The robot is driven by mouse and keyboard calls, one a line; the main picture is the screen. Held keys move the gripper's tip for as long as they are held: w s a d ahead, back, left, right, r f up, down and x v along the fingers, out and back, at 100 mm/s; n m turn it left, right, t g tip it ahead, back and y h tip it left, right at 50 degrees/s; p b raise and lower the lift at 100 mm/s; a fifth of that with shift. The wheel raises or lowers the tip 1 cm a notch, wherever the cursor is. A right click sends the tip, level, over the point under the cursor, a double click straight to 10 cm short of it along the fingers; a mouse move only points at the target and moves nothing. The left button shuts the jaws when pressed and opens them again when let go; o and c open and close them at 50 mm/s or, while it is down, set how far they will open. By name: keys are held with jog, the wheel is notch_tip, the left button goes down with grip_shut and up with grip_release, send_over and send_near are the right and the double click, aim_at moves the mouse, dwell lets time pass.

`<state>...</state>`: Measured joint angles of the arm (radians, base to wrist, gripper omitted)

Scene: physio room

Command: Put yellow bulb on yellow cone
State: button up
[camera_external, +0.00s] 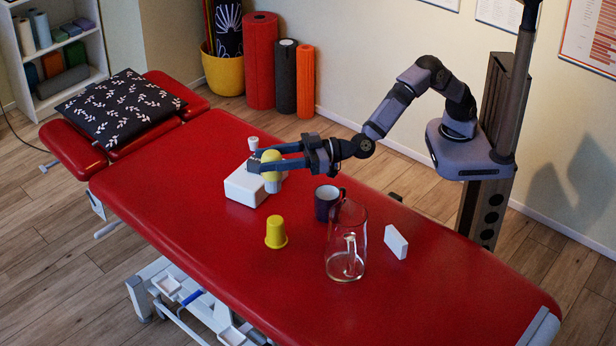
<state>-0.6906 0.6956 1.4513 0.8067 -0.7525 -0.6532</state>
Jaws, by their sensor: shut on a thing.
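The yellow bulb (271,157) has a round yellow top and a pale lower part. My gripper (262,160) is shut on it, with the blue fingers reaching left from the wrist. The bulb shows in front of the right end of a white box; I cannot tell whether it touches the box. The yellow cone (276,232) stands upright on the red treatment table (180,190), nearer the camera than the gripper. Its top is narrow and flat and its base has a wider rim. Nothing sits on it.
The white box (243,187) lies under the fingers, with a small white object (253,143) behind it. A dark mug (326,203), a clear glass pitcher (346,245) and a small white block (396,242) stand right of the cone. The table left of the cone is clear.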

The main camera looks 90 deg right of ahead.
jog(key=shift+s+a+f, duration=0.1)
jog(key=shift+a+f, duration=0.15)
jog(key=shift+f, duration=0.15)
jog(key=shift+f, duration=4.95)
jog(key=o, duration=1.2)
jog(key=shift+f, duration=0.15)
jog(key=shift+s, duration=0.1)
jog(key=s+d+b, duration=0.1)
jog(key=s+d, duration=0.1)
jog(key=s, duration=0.9)
jog(key=shift+s+d, duration=0.2)
jog(key=shift+s, duration=0.1)
